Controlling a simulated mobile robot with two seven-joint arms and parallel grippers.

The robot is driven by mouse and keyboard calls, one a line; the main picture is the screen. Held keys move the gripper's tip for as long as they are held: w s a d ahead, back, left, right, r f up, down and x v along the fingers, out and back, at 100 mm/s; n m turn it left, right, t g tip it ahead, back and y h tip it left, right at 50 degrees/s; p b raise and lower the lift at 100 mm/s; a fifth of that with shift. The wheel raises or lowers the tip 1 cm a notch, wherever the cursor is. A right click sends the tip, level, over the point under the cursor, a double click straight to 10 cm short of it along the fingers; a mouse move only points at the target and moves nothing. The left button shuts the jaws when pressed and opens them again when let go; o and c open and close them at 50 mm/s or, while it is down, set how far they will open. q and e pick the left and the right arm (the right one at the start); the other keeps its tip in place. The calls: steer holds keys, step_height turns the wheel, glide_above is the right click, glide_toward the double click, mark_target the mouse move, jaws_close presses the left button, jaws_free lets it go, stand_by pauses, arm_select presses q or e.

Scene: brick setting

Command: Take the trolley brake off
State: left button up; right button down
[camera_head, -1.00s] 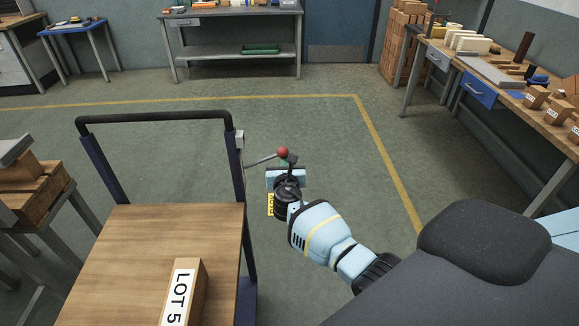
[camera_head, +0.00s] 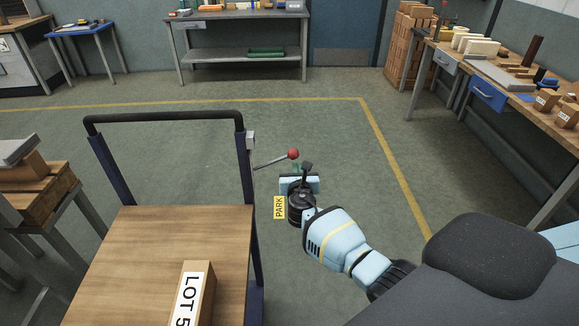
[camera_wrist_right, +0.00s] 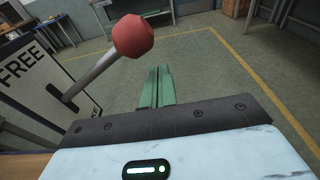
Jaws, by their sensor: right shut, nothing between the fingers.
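The trolley (camera_head: 180,255) stands at the left with its black push handle (camera_head: 165,117) up. Its brake lever (camera_head: 272,161) sticks out from the right post, tilted slightly upward, and ends in a red knob (camera_head: 293,154). A yellow PARK label (camera_head: 279,207) shows below the lever. In the right wrist view the red knob (camera_wrist_right: 132,36) is large and close, with a FREE plate (camera_wrist_right: 28,75) at the left. My right gripper (camera_head: 297,168) is just below and right of the knob; its green fingers (camera_wrist_right: 156,86) are shut and empty, apart from the knob. My left gripper is out of view.
A box marked LOT 5 (camera_head: 196,295) sits on the trolley deck. A workbench (camera_head: 520,95) with blocks and boxes runs along the right, and another bench (camera_head: 240,52) stands at the back. A wooden crate (camera_head: 45,195) is at the left. The floor beyond the trolley is clear.

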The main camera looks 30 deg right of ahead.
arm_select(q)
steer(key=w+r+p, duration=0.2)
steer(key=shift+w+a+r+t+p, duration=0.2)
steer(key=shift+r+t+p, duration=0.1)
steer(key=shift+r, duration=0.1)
arm_select(e)
steer(key=f+v, duration=0.1)
steer(key=v, duration=0.8)
steer(key=shift+s+a, duration=0.25)
steer(key=shift+s, duration=0.1)
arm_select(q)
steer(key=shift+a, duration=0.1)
